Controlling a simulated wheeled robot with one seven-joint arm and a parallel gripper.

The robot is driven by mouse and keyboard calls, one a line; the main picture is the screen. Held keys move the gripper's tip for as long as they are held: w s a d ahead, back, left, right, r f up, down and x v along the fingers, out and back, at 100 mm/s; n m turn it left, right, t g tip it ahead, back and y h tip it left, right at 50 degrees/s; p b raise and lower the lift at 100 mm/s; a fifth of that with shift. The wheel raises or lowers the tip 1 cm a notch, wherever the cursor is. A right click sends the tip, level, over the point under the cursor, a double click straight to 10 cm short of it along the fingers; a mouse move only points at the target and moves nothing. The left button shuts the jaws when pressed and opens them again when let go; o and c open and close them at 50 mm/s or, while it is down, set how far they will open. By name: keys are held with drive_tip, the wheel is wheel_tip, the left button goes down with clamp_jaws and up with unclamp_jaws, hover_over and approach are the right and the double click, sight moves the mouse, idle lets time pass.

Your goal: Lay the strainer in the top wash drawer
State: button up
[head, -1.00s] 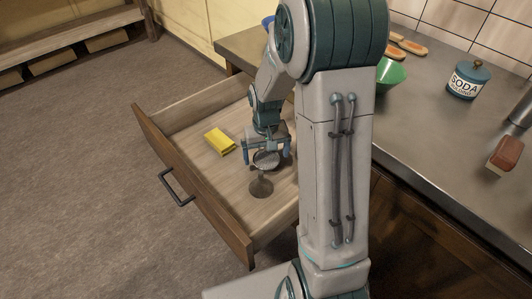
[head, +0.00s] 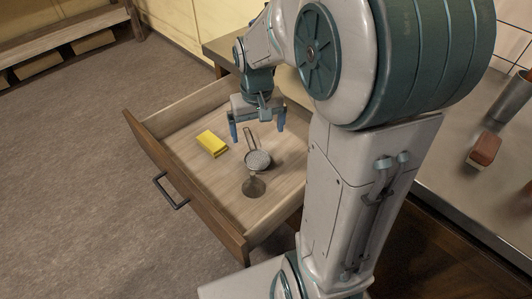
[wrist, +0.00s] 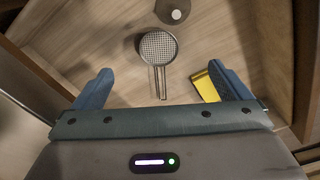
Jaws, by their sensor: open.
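The strainer (head: 257,158) lies on the floor of the open top drawer (head: 190,200), its handle pointing toward the back left in the head view. In the wrist view the strainer (wrist: 158,50) shows its round mesh and its handle, which points toward my gripper. My gripper (head: 258,134) is above the drawer, behind the strainer in the head view. Its two blue fingers are wide apart with nothing between them, and it is clear of the strainer. It also shows in the wrist view (wrist: 163,90).
A yellow box-shaped thing (head: 212,143) lies in the drawer left of the strainer. A red-brown block (head: 484,151) is on the counter at right.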

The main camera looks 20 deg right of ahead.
drive_tip(key=s+a+r+t, duration=0.1)
drive_tip(key=s+a+r, duration=0.1)
drive_tip(key=s, duration=1.1)
drive_tip(key=shift+n, duration=0.3)
drive_tip(key=shift+r, duration=0.15)
